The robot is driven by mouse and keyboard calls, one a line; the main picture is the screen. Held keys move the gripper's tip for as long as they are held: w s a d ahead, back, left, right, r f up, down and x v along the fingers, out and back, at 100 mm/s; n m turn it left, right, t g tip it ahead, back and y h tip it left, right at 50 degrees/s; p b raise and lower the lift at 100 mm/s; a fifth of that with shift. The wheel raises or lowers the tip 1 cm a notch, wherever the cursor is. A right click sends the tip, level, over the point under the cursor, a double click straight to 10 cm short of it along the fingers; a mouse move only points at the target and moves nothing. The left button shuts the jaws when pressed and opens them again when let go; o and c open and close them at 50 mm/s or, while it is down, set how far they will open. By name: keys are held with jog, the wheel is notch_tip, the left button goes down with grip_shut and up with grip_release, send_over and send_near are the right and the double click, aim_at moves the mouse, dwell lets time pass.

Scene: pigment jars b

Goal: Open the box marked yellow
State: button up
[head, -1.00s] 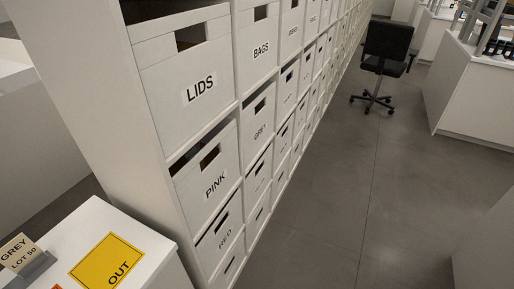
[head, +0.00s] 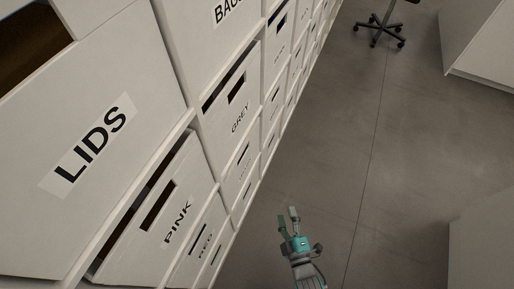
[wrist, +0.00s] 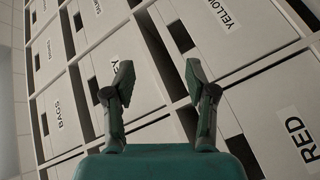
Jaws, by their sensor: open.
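The white box marked YELLOW (wrist: 213,42) is at the upper right in the wrist view, partly cut off by the top edge. Its dark hand slot shows left of the label. In the head view I cannot make out its label. My gripper (head: 288,217) is open and empty in the head view, over the floor to the right of the shelf. In the wrist view my gripper (wrist: 158,65) has its two fingers spread in front of the grey-marked box, with the YELLOW box beyond and to the right of the fingers.
Other white boxes fill the shelf: LIDS (head: 95,150), PINK (head: 165,215), GREY (head: 235,105), and RED (wrist: 285,125) in the wrist view. A chair base (head: 375,28) stands far off. A white cabinet (head: 485,40) is at right. The floor between is clear.

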aim_at(243, 150)
jog(key=w+a+n+y, duration=0.1)
jog(key=w+a+n, duration=0.1)
jog(key=w+a, duration=0.3)
jog(key=w+a+n, duration=0.3)
jog(key=w+a, duration=0.3)
jog(key=w, duration=0.6)
jog(key=w+a+n+y, duration=0.1)
jog(key=w+a+n, duration=0.1)
jog(key=w+a, duration=0.3)
jog(key=shift+w+a+f+n+y, duration=0.1)
jog(key=shift+w+a+n+y, duration=0.1)
jog(key=shift+w, duration=0.65)
jog(key=shift+w+a+f+n+y, duration=0.1)
jog(key=shift+w+a, duration=0.05)
jog(key=shift+w, duration=0.65)
grip_shut()
